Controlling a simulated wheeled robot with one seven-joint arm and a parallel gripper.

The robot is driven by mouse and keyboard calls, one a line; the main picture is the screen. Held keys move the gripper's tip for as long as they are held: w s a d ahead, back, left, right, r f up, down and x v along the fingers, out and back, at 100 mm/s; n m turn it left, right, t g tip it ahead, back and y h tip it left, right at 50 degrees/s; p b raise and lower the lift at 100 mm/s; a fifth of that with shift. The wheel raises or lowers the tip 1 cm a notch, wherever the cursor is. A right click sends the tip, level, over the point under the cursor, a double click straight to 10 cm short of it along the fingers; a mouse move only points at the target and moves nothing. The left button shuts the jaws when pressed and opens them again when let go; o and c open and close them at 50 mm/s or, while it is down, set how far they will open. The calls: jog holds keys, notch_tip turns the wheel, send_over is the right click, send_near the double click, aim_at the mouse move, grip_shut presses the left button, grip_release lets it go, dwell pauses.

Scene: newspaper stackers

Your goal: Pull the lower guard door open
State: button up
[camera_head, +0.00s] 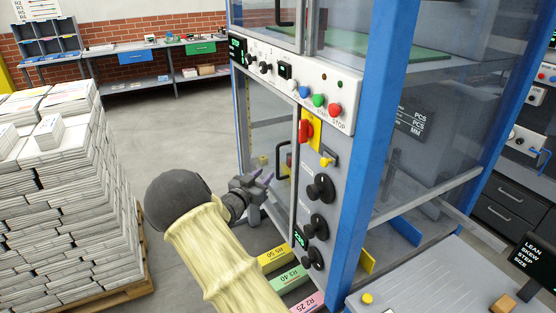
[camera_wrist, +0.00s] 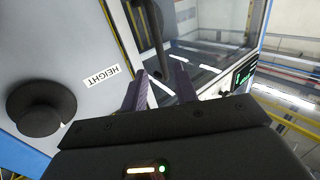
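The lower guard door (camera_head: 257,115) is a clear panel in a grey frame, below the control panel on the machine's left side. It looks closed. Its dark upright handle (camera_head: 283,160) sits near the door's right edge. My gripper (camera_head: 268,177) is just in front of the handle. In the wrist view the two purple fingers of my gripper (camera_wrist: 161,72) are apart, and the dark handle (camera_wrist: 158,42) runs down towards the gap between their tips. I cannot tell if its end lies between the fingers or just beyond them.
Black knobs (camera_head: 320,188) and a red switch (camera_head: 305,130) stick out right of the door. A blue post (camera_head: 376,140) stands farther right. Newspaper stacks (camera_head: 60,190) on a pallet stand to the left. Open floor (camera_head: 165,120) lies between them and the machine.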

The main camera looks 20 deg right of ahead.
aim_at(277, 162)
jog(key=p+x, duration=0.2)
jog(key=x, duration=0.7)
jog(key=shift+w+d, duration=0.2)
jog(key=shift+d, duration=0.15)
grip_shut()
